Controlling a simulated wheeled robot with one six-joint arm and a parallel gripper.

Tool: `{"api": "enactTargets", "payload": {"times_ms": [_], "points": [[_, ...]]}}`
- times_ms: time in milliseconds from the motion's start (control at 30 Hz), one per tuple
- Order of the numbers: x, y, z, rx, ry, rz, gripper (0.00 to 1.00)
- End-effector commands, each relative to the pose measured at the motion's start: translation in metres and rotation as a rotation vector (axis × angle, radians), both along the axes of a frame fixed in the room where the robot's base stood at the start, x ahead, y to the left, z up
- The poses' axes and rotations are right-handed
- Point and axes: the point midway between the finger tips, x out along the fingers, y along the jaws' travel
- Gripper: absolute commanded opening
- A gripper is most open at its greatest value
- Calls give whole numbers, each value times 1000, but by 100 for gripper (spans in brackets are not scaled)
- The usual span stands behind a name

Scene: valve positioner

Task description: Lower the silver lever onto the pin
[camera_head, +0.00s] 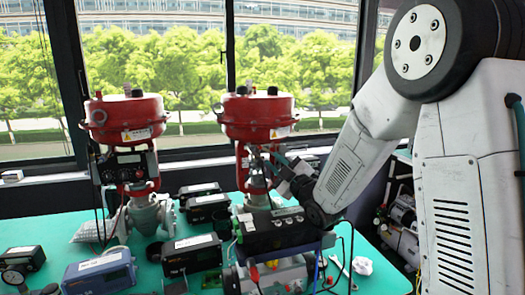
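My gripper (268,166) is at the yoke of the right red valve actuator (256,115), just under its red housing. It is small and dark here, and its fingers overlap the yoke, so I cannot tell whether they are open or shut, or touching anything. I cannot make out the silver lever or the pin; they are too small or hidden around the yoke and my gripper. The right valve's lower part is behind a black instrument box (262,236).
A second red valve actuator (126,122) stands at left. Black instrument boxes (192,254), a blue-grey box (98,272) and cables crowd the green table (365,284). Crumpled white paper (362,266) lies at right. A window runs behind. My arm fills the right side.

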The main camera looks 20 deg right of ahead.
Motion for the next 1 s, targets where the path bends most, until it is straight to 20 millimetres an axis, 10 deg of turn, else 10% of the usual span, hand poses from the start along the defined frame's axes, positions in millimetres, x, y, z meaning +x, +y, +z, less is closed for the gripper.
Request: {"api": "enactTargets", "payload": {"times_ms": [500, 900, 1000], "points": [[62, 19, 18, 0, -11, 4, 21], [72, 23, 21, 1, -10, 3, 21], [71, 23, 21, 1, -10, 3, 0]]}}
